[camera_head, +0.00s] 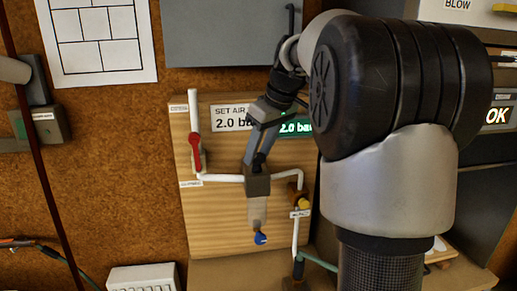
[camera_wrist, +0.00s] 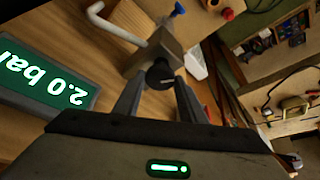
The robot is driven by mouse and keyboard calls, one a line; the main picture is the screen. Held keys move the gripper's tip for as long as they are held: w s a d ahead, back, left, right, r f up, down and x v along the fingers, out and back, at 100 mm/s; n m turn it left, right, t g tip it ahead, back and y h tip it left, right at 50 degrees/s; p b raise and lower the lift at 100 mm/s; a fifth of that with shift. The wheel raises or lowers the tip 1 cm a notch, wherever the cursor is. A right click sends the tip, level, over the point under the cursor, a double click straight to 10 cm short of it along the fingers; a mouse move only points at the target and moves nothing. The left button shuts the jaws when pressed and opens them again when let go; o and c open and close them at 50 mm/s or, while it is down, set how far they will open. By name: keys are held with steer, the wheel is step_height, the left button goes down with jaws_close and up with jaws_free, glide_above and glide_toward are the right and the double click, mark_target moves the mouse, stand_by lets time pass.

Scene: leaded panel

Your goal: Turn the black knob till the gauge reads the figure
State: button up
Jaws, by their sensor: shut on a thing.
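The black knob (camera_wrist: 160,75) sits on the front of a grey metal regulator block, which shows in the wrist view (camera_wrist: 150,50) and the head view (camera_head: 257,185). My gripper (camera_wrist: 160,90) is shut on the knob, with one finger on each side; the gripper also shows in the head view (camera_head: 257,158). The knob has a pale mark on its face. The green-lit gauge (camera_head: 296,127) reads 2.0 bar; in the wrist view the gauge (camera_wrist: 45,85) is upside down with the same reading. A white card (camera_head: 231,117) says SET AIR and 2.0 ba, its right end hidden by my arm.
The wooden board (camera_head: 225,222) carries white pipes, a red lever valve (camera_head: 195,142), a blue part (camera_head: 261,238) below the regulator, and a yellow-brown fitting (camera_head: 302,201). A grey cabinet (camera_head: 222,35) hangs above. A green hose (camera_head: 320,262) runs at the lower right.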

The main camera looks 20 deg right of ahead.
steer(key=shift+r+n, duration=0.1)
steer(key=shift+n, duration=0.2)
steer(key=o, duration=1)
steer(key=p+v, duration=0.1)
steer(key=v, duration=1.6)
steer(key=shift+d+r, duration=0.15)
steer(key=shift+d, duration=0.05)
